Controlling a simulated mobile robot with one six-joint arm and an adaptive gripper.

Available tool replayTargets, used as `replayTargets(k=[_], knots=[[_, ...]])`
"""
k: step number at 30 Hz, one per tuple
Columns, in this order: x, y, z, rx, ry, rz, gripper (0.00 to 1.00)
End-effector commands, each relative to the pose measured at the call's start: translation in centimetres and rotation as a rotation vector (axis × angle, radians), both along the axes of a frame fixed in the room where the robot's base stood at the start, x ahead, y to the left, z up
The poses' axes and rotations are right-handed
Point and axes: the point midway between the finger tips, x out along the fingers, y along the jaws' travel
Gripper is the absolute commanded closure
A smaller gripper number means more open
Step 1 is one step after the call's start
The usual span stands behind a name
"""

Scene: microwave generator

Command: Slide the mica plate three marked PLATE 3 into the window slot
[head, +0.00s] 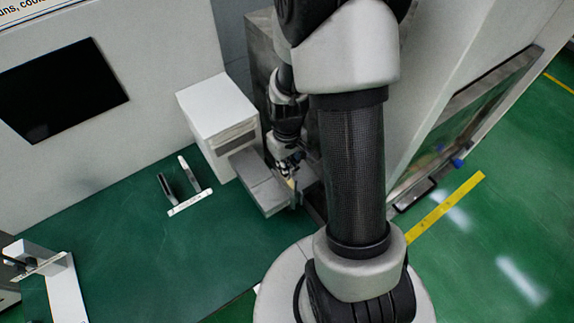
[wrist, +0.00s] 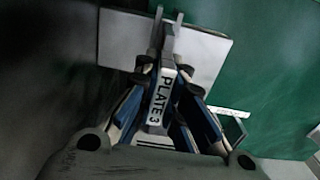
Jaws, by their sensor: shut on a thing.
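My gripper (wrist: 165,48) is shut on a part labelled PLATE 3 (wrist: 160,98). The white label faces the wrist camera, and the rest of that plate is mostly hidden between the fingers. In the wrist view the fingertips lie over a pale grey block (wrist: 205,58); I cannot tell whether they touch it. In the head view my gripper (head: 290,168) is small and partly hidden by my arm, at the right side of the grey block (head: 262,190) in front of a white box (head: 215,112). I cannot make out the window slot in either view.
A small labelled rack (head: 190,203) with upright pieces stands on the green bench (head: 130,235), left of the grey block. A white stand (head: 65,285) is at the lower left. A dark screen (head: 62,92) is on the back panel. The bench middle is clear.

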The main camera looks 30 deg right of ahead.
Motion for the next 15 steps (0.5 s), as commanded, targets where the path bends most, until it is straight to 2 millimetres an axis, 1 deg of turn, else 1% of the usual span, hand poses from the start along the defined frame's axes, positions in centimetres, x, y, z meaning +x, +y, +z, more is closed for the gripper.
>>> replayTargets(k=[15], knots=[[0.01, 0.00, -1.11, 0.000, 0.000, 0.000, 1.00]])
